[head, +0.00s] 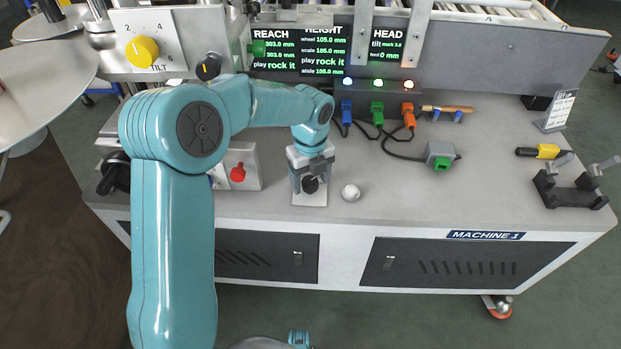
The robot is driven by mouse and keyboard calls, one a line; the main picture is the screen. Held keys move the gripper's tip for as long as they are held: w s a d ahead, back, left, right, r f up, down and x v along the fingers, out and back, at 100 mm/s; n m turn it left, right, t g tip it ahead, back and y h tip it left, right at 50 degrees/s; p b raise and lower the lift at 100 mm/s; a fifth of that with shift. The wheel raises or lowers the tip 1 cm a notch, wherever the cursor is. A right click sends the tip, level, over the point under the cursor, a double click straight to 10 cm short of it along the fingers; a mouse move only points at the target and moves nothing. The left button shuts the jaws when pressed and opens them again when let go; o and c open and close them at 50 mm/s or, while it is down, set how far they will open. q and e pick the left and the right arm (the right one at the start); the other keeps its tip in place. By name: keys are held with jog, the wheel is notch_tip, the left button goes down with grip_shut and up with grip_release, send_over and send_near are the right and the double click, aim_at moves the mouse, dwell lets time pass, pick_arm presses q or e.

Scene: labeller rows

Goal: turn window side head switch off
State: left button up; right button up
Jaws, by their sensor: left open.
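My left gripper (312,168) is over the bench top, pointing down at a small light plate with a black knob (311,185). The jaws are open and sit at or just behind the knob; I cannot tell whether they touch it. The plate may be the head switch, but no label on it is readable, and my gripper hides its back part. A display panel marked HEAD (388,40) stands at the back of the bench. My right gripper is not in view.
A white ball knob (351,193) is just right of the plate. A red knob (238,173) is to the left. Blue, green and orange plugs (377,113) with cables are behind.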

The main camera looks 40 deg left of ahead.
pick_arm(q)
jog(key=c, duration=1.1)
jog(key=shift+o, duration=0.2)
jog(key=n+p, duration=0.2)
jog(key=n, duration=0.1)
jog(key=shift+r, duration=0.15)
jog(key=n+p, duration=0.1)
jog(key=n, duration=0.3)
jog(key=shift+w+n+p, duration=0.15)
jog(key=shift+n+p, duration=0.2)
jog(key=shift+n, duration=0.05)
jog(key=n, duration=0.4)
jog(key=shift+p, duration=0.35)
jog(key=n, duration=0.6)
jog(key=shift+a, duration=0.1)
